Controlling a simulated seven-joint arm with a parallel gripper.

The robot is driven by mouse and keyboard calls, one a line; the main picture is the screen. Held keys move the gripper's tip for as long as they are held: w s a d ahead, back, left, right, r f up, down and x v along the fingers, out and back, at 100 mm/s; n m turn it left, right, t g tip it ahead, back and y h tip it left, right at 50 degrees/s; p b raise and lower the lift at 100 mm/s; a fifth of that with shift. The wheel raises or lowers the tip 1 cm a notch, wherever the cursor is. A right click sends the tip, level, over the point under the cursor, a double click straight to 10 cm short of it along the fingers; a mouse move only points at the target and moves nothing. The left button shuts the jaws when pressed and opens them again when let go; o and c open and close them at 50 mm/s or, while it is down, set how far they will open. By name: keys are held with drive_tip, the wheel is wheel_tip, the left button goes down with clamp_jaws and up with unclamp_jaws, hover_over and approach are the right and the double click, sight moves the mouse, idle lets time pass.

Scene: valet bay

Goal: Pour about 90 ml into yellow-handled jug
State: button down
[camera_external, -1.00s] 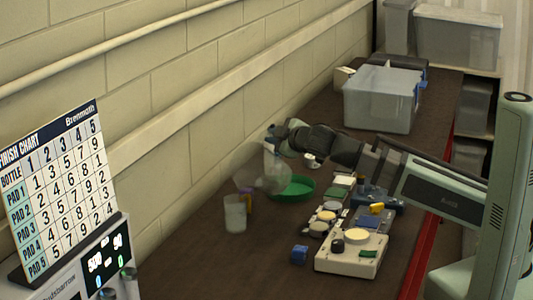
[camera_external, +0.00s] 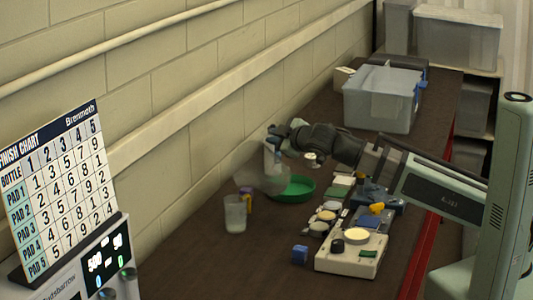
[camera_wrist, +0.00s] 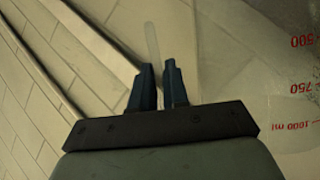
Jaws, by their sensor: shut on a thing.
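My gripper (camera_external: 277,140) is shut on the pale handle of a large clear jug (camera_external: 262,180), above the bench. In the wrist view, the fingers (camera_wrist: 158,88) close on a narrow translucent strip, and the jug's clear wall (camera_wrist: 265,70) shows red marks of 500, 750 and 1000 ml. The held jug is tilted, its mouth toward the left. A smaller clear vessel (camera_external: 235,215) stands upright below and left of it. Liquid and any stream are too faint to make out.
A green round dish (camera_external: 296,188) lies right of the held jug. A clear bin (camera_external: 382,100) stands behind. The wall runs close along the left.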

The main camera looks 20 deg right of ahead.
drive_tip(key=shift+w+d+f+m, duration=0.1)
drive_tip(key=shift+w+d+m, duration=0.1)
drive_tip(key=shift+d+m, duration=0.15)
drive_tip(key=w+d+f+m+g+y+b, duration=0.2)
drive_tip(key=w+d+f+m+y+b, duration=0.1)
drive_tip(key=w+d+f+m+b, duration=0.1)
drive_tip(key=shift+d+f+m+g+b, duration=0.3)
drive_tip(key=shift+d+f+m+b, duration=0.6)
drive_tip(key=shift+d+f+m, duration=0.7)
drive_tip(key=shift+a+f+n, duration=0.1)
drive_tip(key=shift+f+n, duration=0.1)
drive_tip(key=shift+n, duration=0.05)
